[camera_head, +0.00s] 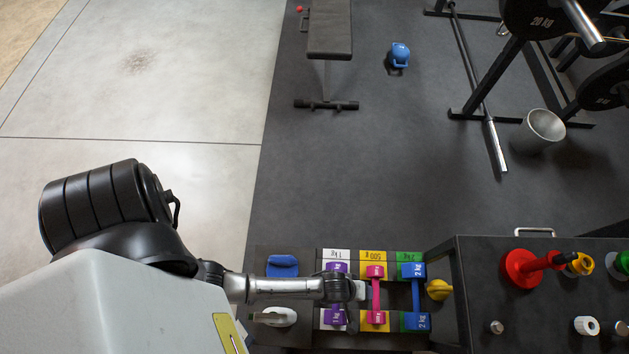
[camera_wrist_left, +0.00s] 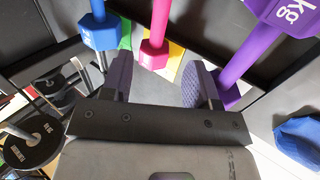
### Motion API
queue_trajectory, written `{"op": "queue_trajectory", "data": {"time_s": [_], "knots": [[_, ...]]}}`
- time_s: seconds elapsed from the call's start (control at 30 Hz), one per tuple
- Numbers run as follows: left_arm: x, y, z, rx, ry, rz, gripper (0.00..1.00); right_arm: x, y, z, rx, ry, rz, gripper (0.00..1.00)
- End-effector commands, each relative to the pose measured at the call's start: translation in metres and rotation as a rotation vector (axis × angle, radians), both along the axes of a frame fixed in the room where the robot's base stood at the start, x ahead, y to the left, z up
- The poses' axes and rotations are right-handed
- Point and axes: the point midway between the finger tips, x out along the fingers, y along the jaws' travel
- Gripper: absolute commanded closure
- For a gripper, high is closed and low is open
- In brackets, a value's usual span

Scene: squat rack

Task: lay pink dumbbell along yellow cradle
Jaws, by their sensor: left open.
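The pink dumbbell (camera_head: 376,292) lies lengthwise along the yellow cradle (camera_head: 373,254) in the head view, its two heads over the yellow end parts. My left gripper (camera_head: 358,291) reaches in from the left, over the purple dumbbell, with its tips just left of the pink handle. In the left wrist view the gripper (camera_wrist_left: 158,82) is open, with nothing between its fingers. The pink dumbbell (camera_wrist_left: 156,38) shows beyond the gap between them, with part of the yellow cradle (camera_wrist_left: 176,54) beside its head. My right gripper is not seen.
A purple dumbbell (camera_head: 335,268) lies in the white cradle to the left, partly hidden by my gripper. A blue dumbbell (camera_head: 415,292) lies in the green cradle to the right. A yellow kettlebell (camera_head: 439,289) and a dark rack top (camera_head: 540,300) stand farther right.

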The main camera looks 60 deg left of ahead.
Motion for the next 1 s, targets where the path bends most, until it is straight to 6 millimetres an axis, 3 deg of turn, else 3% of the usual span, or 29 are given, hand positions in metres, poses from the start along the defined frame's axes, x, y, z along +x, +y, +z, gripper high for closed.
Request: {"op": "queue_trajectory", "data": {"time_s": [0.17, 0.4, 0.6, 0.8, 1.0], "knots": [[-0.008, 0.033, 0.032, 0.132, -0.022, -0.145, 0.45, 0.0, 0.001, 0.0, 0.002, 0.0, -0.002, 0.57], [-0.045, 0.11, 0.117, 0.432, -0.036, -0.54, 0.45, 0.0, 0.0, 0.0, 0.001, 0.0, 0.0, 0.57], [-0.082, 0.156, 0.18, 0.611, -0.026, -0.838, 0.45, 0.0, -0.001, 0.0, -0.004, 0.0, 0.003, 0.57], [-0.105, 0.177, 0.215, 0.696, -0.016, -1.008, 0.45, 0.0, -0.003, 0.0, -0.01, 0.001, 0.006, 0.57], [-0.11, 0.181, 0.222, 0.713, -0.014, -1.048, 0.45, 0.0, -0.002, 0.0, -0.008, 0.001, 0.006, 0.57]]}}
